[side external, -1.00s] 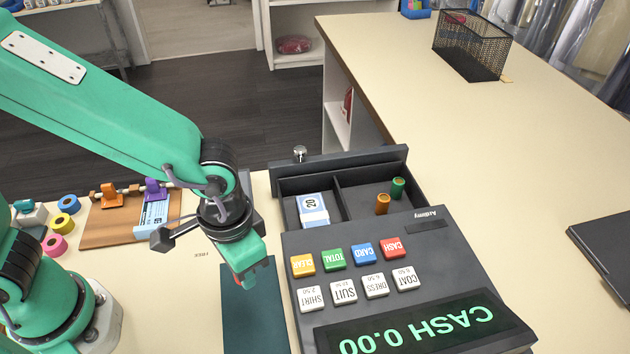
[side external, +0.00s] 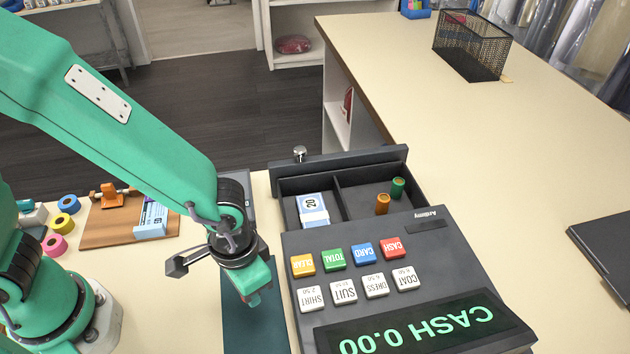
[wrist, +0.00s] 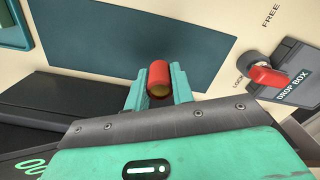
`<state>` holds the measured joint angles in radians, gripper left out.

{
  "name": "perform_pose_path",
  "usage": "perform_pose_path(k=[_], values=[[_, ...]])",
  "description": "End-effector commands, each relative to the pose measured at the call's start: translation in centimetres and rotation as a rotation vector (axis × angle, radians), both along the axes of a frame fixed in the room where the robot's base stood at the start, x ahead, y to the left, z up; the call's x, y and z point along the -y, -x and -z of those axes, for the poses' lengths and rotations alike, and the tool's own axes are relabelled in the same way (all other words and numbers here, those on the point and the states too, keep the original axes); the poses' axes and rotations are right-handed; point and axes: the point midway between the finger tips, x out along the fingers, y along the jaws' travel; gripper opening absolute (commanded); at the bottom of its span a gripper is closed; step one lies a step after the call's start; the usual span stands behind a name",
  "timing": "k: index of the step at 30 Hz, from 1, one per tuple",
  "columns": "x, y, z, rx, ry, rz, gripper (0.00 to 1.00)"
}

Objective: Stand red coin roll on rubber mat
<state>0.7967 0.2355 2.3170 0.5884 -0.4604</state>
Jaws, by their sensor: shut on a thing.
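My gripper (side external: 252,299) is over the dark teal rubber mat (side external: 250,332), beside the cash register's left side. In the wrist view my gripper (wrist: 158,88) is shut on the red coin roll (wrist: 158,72), which sits between the two teal fingers. The rubber mat (wrist: 120,45) lies beyond the roll in that view. In the side view only a small bit of red shows at the fingertips. I cannot tell whether the roll's lower end touches the mat.
The cash register (side external: 400,275) stands close on the right with its drawer open. The drawer holds banknotes (side external: 312,209), an orange roll (side external: 383,203) and a green roll (side external: 398,188). A drop box with a red key (wrist: 268,77) shows in the wrist view. A wooden board (side external: 110,225) lies left.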

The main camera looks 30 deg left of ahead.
Motion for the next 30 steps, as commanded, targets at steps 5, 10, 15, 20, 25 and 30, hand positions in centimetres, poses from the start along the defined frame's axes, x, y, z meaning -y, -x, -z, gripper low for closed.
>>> perform_pose_path(k=[5, 10, 15, 20, 25, 30], values=[[0.0, 0.0, 0.3, -0.002, -0.002, 0.000, 0.00], [0.0, 0.0, 1.7, -0.003, -0.003, 0.000, 0.00], [0.0, 0.0, 3.2, -0.002, -0.002, 0.000, 0.00], [0.0, 0.0, 3.6, 0.000, 0.000, 0.000, 0.00], [0.0, 0.0, 3.5, 0.000, 0.000, 0.000, 0.00], [0.0, 0.0, 3.8, -0.001, 0.000, 0.000, 0.00]])
